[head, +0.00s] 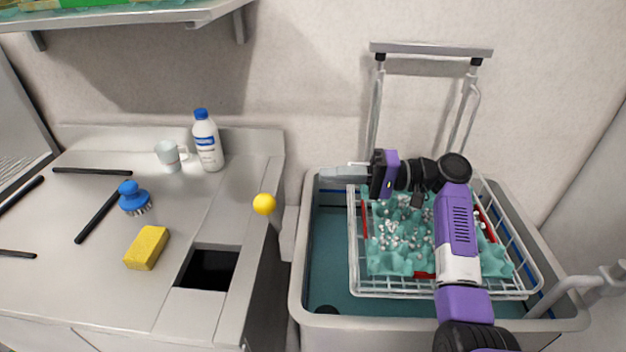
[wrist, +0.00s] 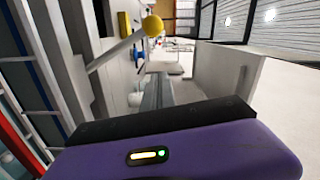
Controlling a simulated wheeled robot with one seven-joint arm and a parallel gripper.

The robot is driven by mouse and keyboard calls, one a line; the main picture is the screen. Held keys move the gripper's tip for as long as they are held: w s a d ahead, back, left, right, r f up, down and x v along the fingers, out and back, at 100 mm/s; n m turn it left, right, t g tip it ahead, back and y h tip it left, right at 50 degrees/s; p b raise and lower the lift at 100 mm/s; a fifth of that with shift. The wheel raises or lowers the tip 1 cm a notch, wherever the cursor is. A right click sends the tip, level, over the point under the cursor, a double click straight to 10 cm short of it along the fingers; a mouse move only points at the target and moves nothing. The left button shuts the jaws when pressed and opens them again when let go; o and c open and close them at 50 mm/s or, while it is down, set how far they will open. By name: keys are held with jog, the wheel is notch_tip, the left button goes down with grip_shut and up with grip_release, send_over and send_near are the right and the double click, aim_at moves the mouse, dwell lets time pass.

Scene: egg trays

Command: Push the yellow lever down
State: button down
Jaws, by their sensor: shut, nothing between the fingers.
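The yellow lever shows as a round yellow knob (head: 264,204) at the right edge of the steel counter, left of the basin. In the wrist view the knob (wrist: 152,25) sits at the end of a slanted grey bar. My gripper (head: 324,174) is shut and empty. It points left over the back left part of the basin, to the right of the knob and apart from it. Its closed fingers (wrist: 157,88) also show in the wrist view, below the knob in the picture.
A basin (head: 298,240) holds a wire rack (head: 450,292) with teal egg trays (head: 390,262). The counter (head: 90,280) carries a yellow sponge (head: 147,248), blue brush (head: 132,196), mug (head: 170,155), white bottle (head: 207,143) and several black bars. A shelf (head: 130,16) hangs above.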

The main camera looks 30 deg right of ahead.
jog(key=w+a+p, duration=0.2)
jog(key=a+p, duration=0.1)
jog(key=a, duration=0.7)
jog(key=shift+a+f+p, duration=0.2)
jog(key=shift+f+p, duration=0.1)
jog(key=shift+f, duration=0.1)
jog(key=s+a+f+n+b, duration=0.4)
jog(key=s+b, duration=0.2)
jog(key=shift+a+f+n, duration=0.3)
jog(key=shift+f+n, duration=0.1)
jog(key=shift+s, duration=0.1)
